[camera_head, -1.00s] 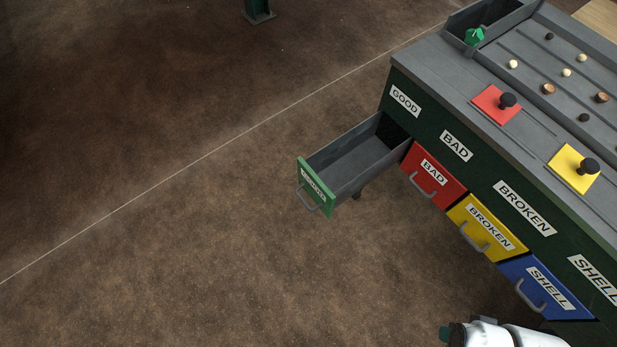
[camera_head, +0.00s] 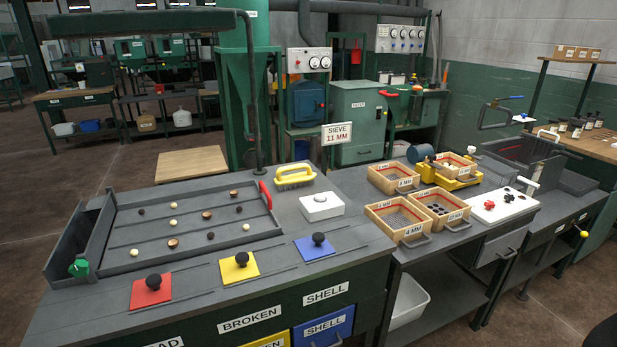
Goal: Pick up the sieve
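Several square wooden-framed sieves sit on the grey bench right of the sorting table. One sieve (camera_head: 384,170) is at the back left, with mesh and a label I cannot read surely. The front-left sieve (camera_head: 376,207) is labelled 4 MM. Another sieve (camera_head: 470,158) sits on a yellow shaker (camera_head: 461,184) at the back right. Which sieve is 11 MM I cannot tell. My gripper is not in view.
The sorting table (camera_head: 90,320) holds nuts in a tray, red, yellow and blue plates with black knobs, a yellow brush (camera_head: 294,176) and a white box (camera_head: 321,207). A white panel (camera_head: 506,212) with red knobs is right of the sieves. A white bin (camera_head: 408,301) stands below.

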